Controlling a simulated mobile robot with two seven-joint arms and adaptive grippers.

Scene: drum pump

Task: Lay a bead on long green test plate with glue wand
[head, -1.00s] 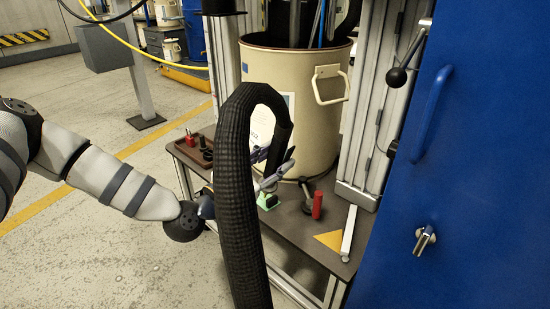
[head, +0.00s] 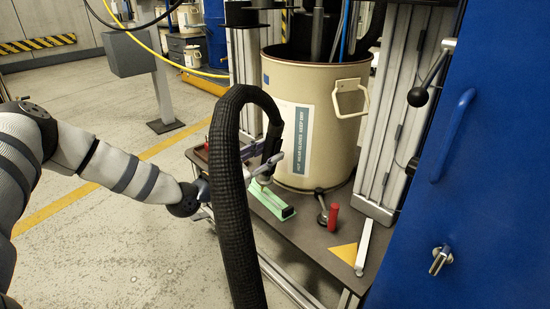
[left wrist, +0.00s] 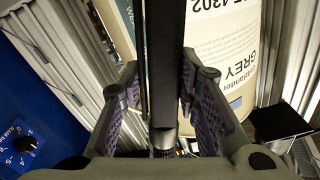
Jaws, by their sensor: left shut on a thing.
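The long green test plate (head: 275,205) lies on the bench, just right of the black hose in the head view. My left gripper (head: 268,165) is shut on the dark glue wand (head: 272,143), which stands roughly upright behind the hose. In the left wrist view the wand (left wrist: 165,60) runs between both fingers of the gripper (left wrist: 165,105). The wand's lower end is near the plate's far left end; I cannot tell whether it touches. The hose hides part of the gripper. No bead can be made out clearly. My right gripper is not in view.
The thick black hose (head: 228,180) arches up in front of the bench. A cream drum (head: 318,115) stands behind the plate. A red cylinder (head: 333,216) and a dark knobbed clamp (head: 321,200) are right of it. A blue cabinet (head: 470,180) fills the right side.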

